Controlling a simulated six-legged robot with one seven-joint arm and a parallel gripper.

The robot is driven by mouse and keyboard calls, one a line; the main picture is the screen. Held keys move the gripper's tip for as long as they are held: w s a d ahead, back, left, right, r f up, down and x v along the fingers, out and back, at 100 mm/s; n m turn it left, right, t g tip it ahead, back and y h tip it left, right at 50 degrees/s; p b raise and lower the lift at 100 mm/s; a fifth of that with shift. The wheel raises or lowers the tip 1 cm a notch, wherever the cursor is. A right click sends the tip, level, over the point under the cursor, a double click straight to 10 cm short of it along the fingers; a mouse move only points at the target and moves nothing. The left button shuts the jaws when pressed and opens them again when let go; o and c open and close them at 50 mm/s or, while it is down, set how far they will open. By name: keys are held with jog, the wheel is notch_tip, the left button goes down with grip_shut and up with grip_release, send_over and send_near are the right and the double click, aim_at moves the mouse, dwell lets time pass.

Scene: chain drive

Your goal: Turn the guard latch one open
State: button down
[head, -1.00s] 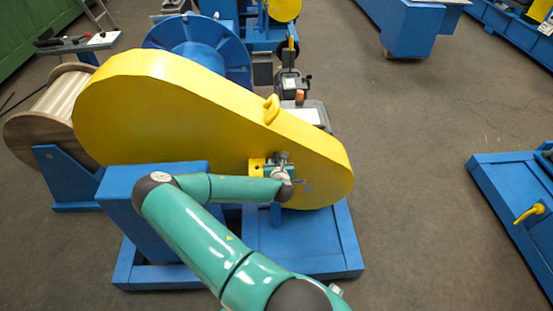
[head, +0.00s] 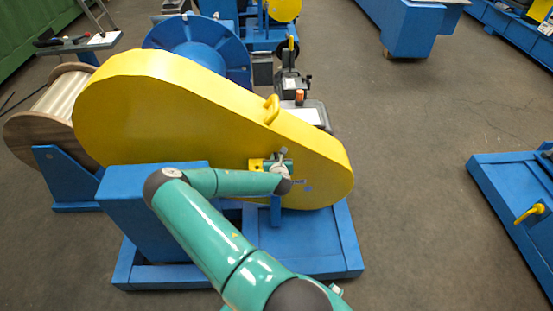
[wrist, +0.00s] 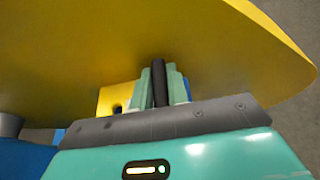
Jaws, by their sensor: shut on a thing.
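The yellow chain guard (head: 190,115) stands upright on its blue base, and its underside edge and face fill the top of the wrist view (wrist: 120,40). A dark, upright latch handle (wrist: 158,80) stands out against the guard in the wrist view. My gripper (wrist: 160,72) is shut on this handle, with a pale green finger on each side. A small yellow bracket (wrist: 112,99) with a dark hole is just left of the fingers. In the head view the gripper (head: 283,161) is at the guard's lower right face, and my wrist partly hides the latch.
A yellow loop handle (head: 271,108) sits on the guard's top edge. The blue base frame (head: 340,245) lies below. A wooden spool (head: 40,125) stands at the left. The floor to the right is clear up to another blue frame (head: 500,190).

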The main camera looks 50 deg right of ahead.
jog(key=shift+m+h, duration=0.3)
jog(key=m+g+h, duration=0.1)
jog(key=m+g, duration=0.1)
jog(key=shift+w+a+g, duration=0.1)
jog(key=shift+g, duration=0.2)
jog(key=m+g+h, duration=0.1)
jog(key=m+g, duration=0.2)
jog(key=shift+g+h, duration=0.3)
jog(key=m+g, duration=0.4)
jog(key=shift+m+g+y, duration=0.7)
jog(key=shift+m+g, duration=1.2)
jog(key=shift+g, duration=0.3)
jog(key=c, duration=1.4)
grip_release()
jog(key=shift+o, duration=0.2)
